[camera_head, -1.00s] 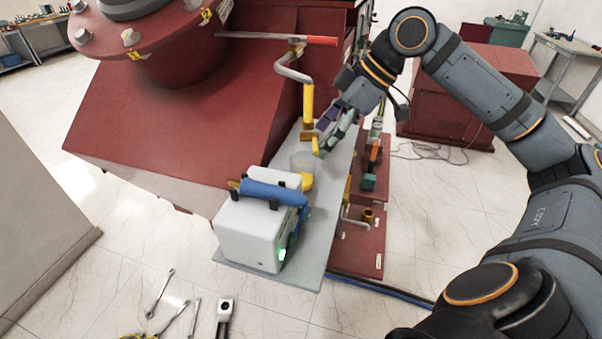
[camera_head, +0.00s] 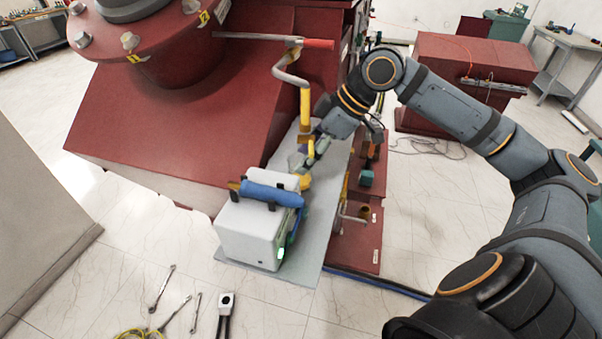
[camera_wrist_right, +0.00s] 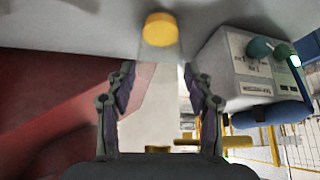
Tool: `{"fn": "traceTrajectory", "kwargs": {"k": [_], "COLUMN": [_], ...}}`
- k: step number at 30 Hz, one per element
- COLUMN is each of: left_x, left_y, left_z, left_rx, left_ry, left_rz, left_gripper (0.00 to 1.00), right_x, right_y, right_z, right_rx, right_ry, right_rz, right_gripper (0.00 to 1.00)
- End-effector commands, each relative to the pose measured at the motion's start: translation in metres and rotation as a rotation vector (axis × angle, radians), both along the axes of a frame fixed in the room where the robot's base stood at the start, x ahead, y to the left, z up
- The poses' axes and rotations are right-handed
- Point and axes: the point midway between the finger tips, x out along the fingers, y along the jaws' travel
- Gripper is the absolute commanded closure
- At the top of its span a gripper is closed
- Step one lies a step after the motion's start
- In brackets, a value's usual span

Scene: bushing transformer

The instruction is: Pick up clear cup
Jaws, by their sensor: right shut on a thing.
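The clear cup (camera_wrist_right: 155,105) is a pale, see-through shape between the two fingers of my right gripper (camera_wrist_right: 160,88) in the wrist view. The right gripper is shut on the cup, one finger on each side. In the head view my right gripper (camera_head: 304,160) is low over the grey shelf (camera_head: 329,197), behind the white box. There the fingers hide most of the cup, and I cannot tell whether it still touches the shelf. My left gripper is not in view.
The white box (camera_head: 247,232) with a blue handle (camera_head: 272,194) stands close by on the shelf. A yellow and grey bent pipe (camera_head: 306,104) rises behind the gripper, beside the red transformer (camera_head: 190,125).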

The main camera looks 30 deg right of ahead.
Motion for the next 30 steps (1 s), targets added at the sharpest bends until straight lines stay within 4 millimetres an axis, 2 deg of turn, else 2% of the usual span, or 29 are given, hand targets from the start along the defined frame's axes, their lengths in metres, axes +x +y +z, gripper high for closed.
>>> {"fn": "traceTrajectory", "kwargs": {"k": [1, 5, 10, 14, 17, 23, 26, 30], "left_x": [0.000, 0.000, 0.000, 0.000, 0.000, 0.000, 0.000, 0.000], "left_y": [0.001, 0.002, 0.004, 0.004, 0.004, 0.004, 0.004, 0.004], "left_z": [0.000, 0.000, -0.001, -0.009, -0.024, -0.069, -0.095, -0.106], "left_rx": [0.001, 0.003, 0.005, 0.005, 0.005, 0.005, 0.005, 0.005], "left_ry": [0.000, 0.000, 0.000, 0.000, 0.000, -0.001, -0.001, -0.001], "left_rz": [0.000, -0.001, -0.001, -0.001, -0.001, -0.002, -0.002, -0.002], "left_gripper": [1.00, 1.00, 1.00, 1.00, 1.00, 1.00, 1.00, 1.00], "right_x": [0.000, 0.000, 0.000, -0.002, -0.006, -0.022, -0.038, -0.061], "right_y": [0.000, 0.000, 0.000, -0.004, -0.009, -0.030, -0.050, -0.078], "right_z": [0.000, 0.000, 0.000, 0.000, 0.004, 0.014, 0.028, 0.055], "right_rx": [-0.001, 0.000, -0.001, -0.002, -0.005, -0.003, 0.001, 0.002], "right_ry": [0.001, 0.000, 0.001, -0.001, -0.002, -0.005, -0.010, -0.006], "right_rz": [0.000, 0.000, 0.000, -0.002, -0.002, -0.005, -0.007, -0.004], "right_gripper": [0.69, 0.84, 0.84, 0.84, 0.84, 0.84, 0.84, 0.84]}}
